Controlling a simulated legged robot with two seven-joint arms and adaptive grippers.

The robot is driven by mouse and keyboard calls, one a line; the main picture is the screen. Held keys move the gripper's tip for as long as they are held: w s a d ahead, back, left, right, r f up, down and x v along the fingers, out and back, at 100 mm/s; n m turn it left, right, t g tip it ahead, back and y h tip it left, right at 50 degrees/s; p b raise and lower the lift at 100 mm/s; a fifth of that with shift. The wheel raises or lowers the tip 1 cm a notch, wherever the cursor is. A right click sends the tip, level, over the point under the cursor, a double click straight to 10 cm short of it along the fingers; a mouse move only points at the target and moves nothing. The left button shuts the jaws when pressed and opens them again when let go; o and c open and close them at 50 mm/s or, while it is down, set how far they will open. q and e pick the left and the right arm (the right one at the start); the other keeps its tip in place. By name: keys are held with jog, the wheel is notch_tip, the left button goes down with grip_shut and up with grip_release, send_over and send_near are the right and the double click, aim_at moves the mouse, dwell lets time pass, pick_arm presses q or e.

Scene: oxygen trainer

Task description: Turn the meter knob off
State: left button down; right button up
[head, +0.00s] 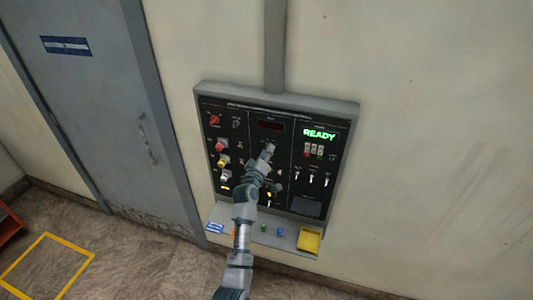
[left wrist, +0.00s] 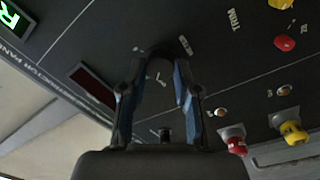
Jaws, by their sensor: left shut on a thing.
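The black control panel (head: 288,190) hangs on the wall in a grey frame. My left gripper (head: 269,149) is at its upper middle section, just below a dark red display (head: 271,126). In the left wrist view the two blue-padded fingers of the left gripper (left wrist: 161,62) are closed about a small dark knob (left wrist: 158,52), which I take to be the meter knob. Its pointer setting cannot be made out. In the head view the gripper hides this knob. My right gripper is not in view.
A green READY display (head: 319,134) is at the panel's upper right. A red knob (head: 215,119) and several coloured connectors are at the left. A ledge below carries a yellow box (head: 309,241). A grey door (head: 100,100) stands left of the panel.

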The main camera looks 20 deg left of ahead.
pick_arm(q)
jog(key=shift+d+f+n, duration=0.1)
jog(key=shift+f+n, duration=0.15)
jog(key=shift+n, duration=0.55)
jog(key=shift+d+f+n, duration=0.1)
jog(key=shift+f+n, duration=0.15)
jog(key=shift+n, duration=0.55)
jog(key=c, duration=1.1)
grip_release()
jog(key=shift+o, duration=1.3)
jog(key=shift+w, duration=0.1)
jog(key=shift+w+d+r, duration=0.1)
jog(key=shift+w, duration=0.05)
jog(key=s, duration=1.2)
jog(key=shift+a+f, duration=0.25)
jog(key=shift+w, duration=0.1)
